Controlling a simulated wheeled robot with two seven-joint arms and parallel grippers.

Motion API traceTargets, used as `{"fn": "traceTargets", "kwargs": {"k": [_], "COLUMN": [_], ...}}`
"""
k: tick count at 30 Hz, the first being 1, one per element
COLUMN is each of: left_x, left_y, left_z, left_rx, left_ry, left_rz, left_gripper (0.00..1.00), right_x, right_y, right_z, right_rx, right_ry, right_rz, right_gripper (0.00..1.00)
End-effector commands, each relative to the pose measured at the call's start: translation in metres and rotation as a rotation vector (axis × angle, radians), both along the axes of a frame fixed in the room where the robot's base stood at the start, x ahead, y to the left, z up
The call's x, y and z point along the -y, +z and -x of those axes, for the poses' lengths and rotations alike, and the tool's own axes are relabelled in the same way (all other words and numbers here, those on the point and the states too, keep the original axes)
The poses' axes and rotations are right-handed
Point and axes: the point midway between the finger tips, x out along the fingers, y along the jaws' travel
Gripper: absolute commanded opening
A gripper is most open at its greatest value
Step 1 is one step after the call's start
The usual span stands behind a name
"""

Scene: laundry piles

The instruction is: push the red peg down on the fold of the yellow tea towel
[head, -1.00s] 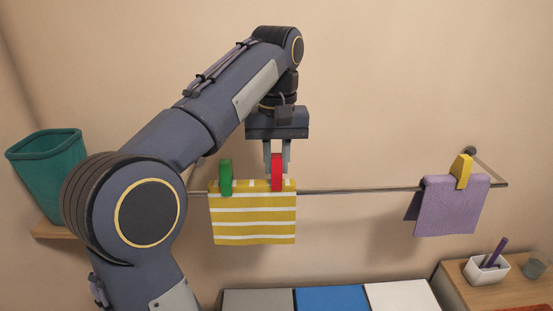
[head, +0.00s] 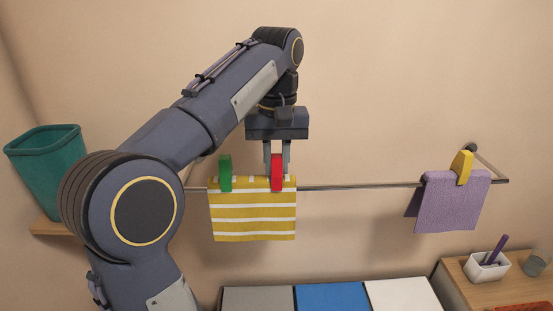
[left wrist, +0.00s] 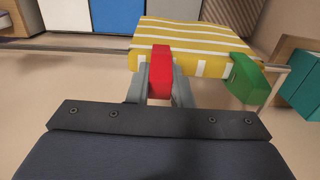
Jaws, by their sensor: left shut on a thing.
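The yellow tea towel (head: 252,223) with white stripes hangs folded over the rail. The red peg (head: 277,172) stands upright on its fold, right of the towel's middle, and its lower part overlaps the towel. My left gripper (head: 277,165) is above the rail, pointing down, shut on the red peg. In the left wrist view the red peg (left wrist: 160,72) sits between the fingers, at the edge of the towel (left wrist: 200,42). A green peg (head: 225,173) is on the towel's left part. It also shows in the left wrist view (left wrist: 245,78). My right gripper is not in view.
The rail (head: 360,186) runs on to the right, bare up to a purple cloth (head: 452,205) with a yellow peg (head: 461,167). A teal bin (head: 48,170) stands at the left. Grey, blue (head: 331,298) and white surfaces lie below. A white pen pot (head: 487,266) stands lower right.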

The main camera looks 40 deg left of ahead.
Motion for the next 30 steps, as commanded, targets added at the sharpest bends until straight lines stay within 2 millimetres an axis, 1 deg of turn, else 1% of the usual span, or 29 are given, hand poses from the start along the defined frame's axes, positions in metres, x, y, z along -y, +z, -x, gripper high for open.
{"fn": "traceTargets", "kwargs": {"k": [2, 3, 8, 16, 19, 23, 27, 28, 30], "left_x": [0.0, 0.0, 0.0, 0.0, 0.0, -0.001, -0.001, 0.0, 0.0], "left_y": [-0.001, -0.001, -0.001, 0.0, 0.008, 0.029, 0.056, 0.064, 0.071], "left_z": [0.0, 0.0, 0.0, 0.0, -0.001, -0.001, -0.001, 0.0, 0.0], "left_rx": [0.0, 0.0, 0.0, 0.001, 0.002, 0.003, 0.003, 0.002, 0.001], "left_ry": [0.0, 0.0, 0.0, 0.001, 0.001, 0.002, 0.003, 0.001, 0.0], "left_rz": [0.0, 0.0, 0.0, -0.001, -0.002, -0.003, -0.001, -0.001, -0.001], "left_gripper": [0.0, 0.24, 0.45, 0.45, 0.45, 0.45, 0.45, 0.45, 0.45], "right_x": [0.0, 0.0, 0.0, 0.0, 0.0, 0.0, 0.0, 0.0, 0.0], "right_y": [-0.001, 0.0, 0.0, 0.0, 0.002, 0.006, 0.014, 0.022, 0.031], "right_z": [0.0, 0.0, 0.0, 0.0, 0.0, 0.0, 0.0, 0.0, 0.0], "right_rx": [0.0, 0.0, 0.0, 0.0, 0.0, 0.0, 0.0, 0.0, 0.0], "right_ry": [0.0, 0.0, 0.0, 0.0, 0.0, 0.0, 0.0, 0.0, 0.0], "right_rz": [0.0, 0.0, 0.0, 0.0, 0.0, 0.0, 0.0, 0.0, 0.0], "right_gripper": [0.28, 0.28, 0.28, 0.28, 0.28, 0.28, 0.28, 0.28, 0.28]}}
